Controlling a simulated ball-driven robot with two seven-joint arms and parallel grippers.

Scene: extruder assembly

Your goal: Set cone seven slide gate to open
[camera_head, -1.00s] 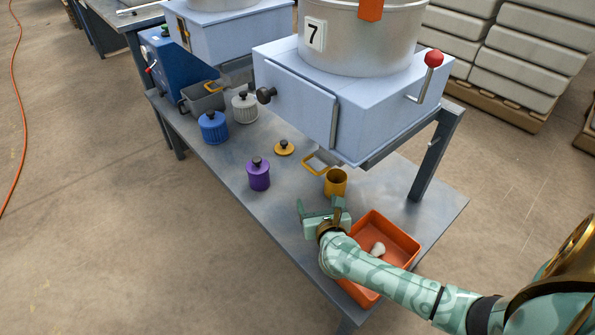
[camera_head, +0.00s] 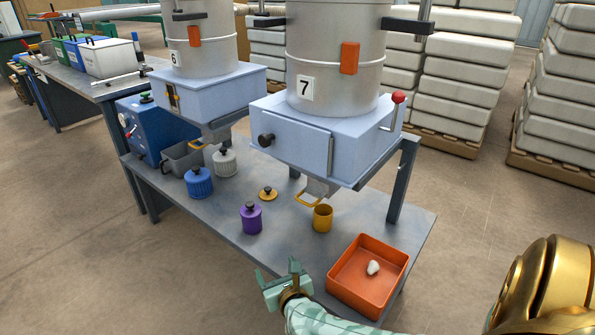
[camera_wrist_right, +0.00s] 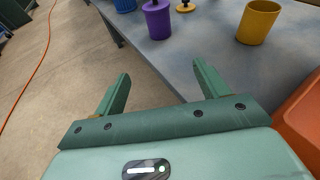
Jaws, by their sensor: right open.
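The hopper cone marked 7 (camera_head: 333,65) stands on a pale blue housing (camera_head: 315,140) in the head view. Its slide gate (camera_head: 321,187) is the grey plate under the housing, with a yellow loop handle (camera_head: 308,200) at its front left. A yellow cup (camera_head: 322,218) stands on the table just below and right of the handle. My right gripper (camera_head: 281,274) is open and empty near the table's front edge, left of the orange tray and well short of the handle. In the right wrist view its two fingers (camera_wrist_right: 160,95) are apart with nothing between them. My left gripper is not seen.
The orange tray (camera_head: 342,283) holds a white lump (camera_head: 373,268). A purple jar (camera_head: 251,217), yellow lid (camera_head: 268,194), blue jar (camera_head: 198,182) and grey jar (camera_head: 224,162) stand on the table. A red-knobbed lever (camera_head: 397,98) sticks out at the housing's right. Cone 6 (camera_head: 193,50) stands left.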

